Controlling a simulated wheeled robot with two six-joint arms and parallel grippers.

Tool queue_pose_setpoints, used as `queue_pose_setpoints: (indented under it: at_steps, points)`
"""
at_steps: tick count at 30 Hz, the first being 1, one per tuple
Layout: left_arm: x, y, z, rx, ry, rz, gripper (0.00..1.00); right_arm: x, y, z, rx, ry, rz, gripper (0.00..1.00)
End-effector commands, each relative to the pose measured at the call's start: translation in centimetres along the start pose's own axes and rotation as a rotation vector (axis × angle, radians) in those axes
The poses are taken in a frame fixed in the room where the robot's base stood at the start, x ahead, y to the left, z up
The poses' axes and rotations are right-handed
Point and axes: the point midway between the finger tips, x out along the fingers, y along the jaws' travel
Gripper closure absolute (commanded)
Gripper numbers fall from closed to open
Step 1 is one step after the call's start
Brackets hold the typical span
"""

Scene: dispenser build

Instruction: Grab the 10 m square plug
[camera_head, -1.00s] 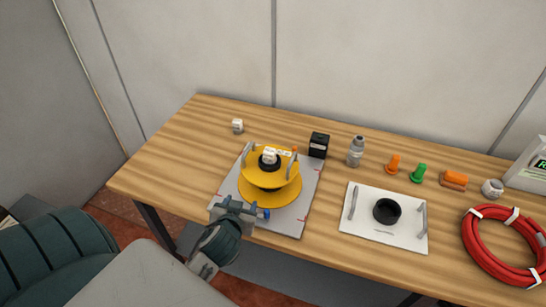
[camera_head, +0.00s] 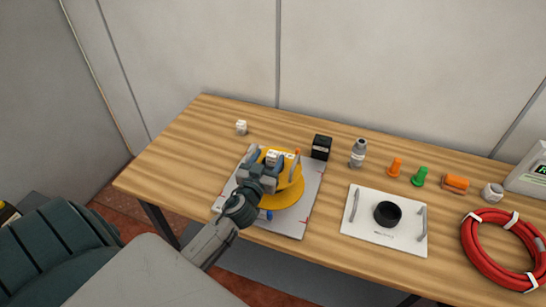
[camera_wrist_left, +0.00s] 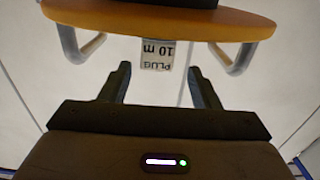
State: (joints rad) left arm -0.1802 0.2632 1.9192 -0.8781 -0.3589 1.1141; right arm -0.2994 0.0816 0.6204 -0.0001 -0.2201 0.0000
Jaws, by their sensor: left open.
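The white square plug (camera_head: 273,157) sits on top of the round yellow dispenser (camera_head: 289,195). In the left wrist view the plug (camera_wrist_left: 158,54) shows the upside-down label "PLUG 10 m" beside the edge of the yellow-orange disc (camera_wrist_left: 150,17). My left gripper (camera_head: 263,164) is at the dispenser's top, right by the plug, and hides part of both. In the wrist view the fingers of my left gripper (camera_wrist_left: 158,76) are apart, with the plug ahead of the gap between them. They do not visibly touch it. My right gripper is not in view.
The dispenser stands on a grey plate (camera_head: 291,227) with grey handles around it. A white plate (camera_head: 363,229) with a black cup lies right. The table's left is clear.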

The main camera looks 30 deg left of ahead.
Motion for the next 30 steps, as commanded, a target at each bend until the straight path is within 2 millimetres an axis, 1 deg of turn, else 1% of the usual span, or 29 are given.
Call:
queue_pose_setpoints:
  at_steps: [2, 7, 12, 15, 21, 23, 27, 30]
  points:
    - [0.5, 0.1, -0.1, 0.000, 0.000, -0.001, 0.44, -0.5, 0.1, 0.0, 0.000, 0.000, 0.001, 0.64]
    - [2.7, 0.4, -0.1, -0.001, -0.002, -0.002, 0.44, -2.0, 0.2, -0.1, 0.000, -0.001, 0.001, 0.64]
    - [4.7, 0.4, 0.2, 0.000, -0.001, -0.001, 0.44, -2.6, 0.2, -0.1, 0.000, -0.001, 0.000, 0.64]
    - [5.2, 0.4, 0.3, -0.001, -0.001, -0.001, 0.44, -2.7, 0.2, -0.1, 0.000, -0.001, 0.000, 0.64]
    - [5.2, 0.4, 0.4, 0.000, -0.001, -0.001, 0.44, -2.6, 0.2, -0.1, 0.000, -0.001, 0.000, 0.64]
    - [5.2, 0.4, 0.4, 0.000, -0.001, -0.001, 0.53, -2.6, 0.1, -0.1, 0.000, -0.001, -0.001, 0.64]
    - [5.2, 0.4, 0.4, 0.000, -0.001, -0.001, 0.81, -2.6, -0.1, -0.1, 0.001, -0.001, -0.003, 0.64]
    - [5.2, 0.4, 0.4, 0.000, 0.000, -0.001, 0.97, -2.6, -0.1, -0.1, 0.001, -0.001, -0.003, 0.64]
